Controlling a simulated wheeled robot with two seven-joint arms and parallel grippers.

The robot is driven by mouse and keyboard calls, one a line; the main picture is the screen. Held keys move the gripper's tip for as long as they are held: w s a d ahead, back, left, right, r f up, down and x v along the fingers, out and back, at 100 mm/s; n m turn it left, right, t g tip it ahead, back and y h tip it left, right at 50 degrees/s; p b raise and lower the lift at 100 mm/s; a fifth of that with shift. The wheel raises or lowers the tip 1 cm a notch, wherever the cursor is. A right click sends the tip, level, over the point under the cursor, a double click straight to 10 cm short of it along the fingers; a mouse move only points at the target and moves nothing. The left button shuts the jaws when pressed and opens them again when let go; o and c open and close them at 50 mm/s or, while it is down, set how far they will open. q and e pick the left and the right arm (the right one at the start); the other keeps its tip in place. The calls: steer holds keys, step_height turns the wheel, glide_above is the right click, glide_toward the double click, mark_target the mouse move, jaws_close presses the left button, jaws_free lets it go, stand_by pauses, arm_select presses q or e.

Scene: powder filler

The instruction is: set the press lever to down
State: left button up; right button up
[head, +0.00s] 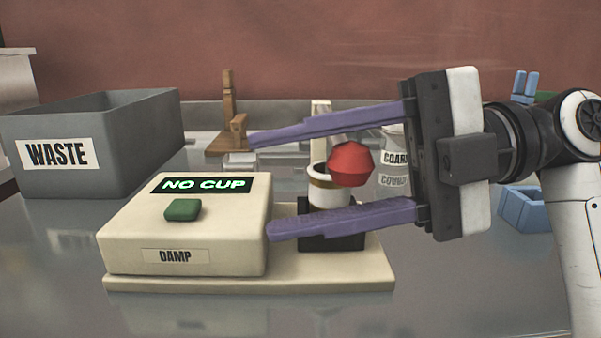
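The press lever ends in a red faceted knob (351,164), in the middle of the head view. A pale upright post (321,118) stands behind it, and a white cup-like holder with a gold band (326,190) is just below and left of the knob. My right gripper (258,186) comes in from the right with its two purple fingers wide apart. One finger passes above the knob and the other below it in the picture. The knob shows between them, and no finger is seen closed on it. My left gripper is not in view.
A cream machine box (185,250) labelled DAMP, with a green button (183,210) and a NO CUP display (204,185), is beside the lever. A grey WASTE bin (150,122) is at the left. A COARSE-like labelled cup (393,143) and a blue container (526,210) are at the right.

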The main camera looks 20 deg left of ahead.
steer(key=shift+r, duration=0.1)
arm_select(q)
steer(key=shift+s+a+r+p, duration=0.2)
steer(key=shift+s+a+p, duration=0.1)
steer(key=shift+p, duration=0.35)
arm_select(e)
steer(key=v, duration=1)
steer(key=shift+d, duration=0.15)
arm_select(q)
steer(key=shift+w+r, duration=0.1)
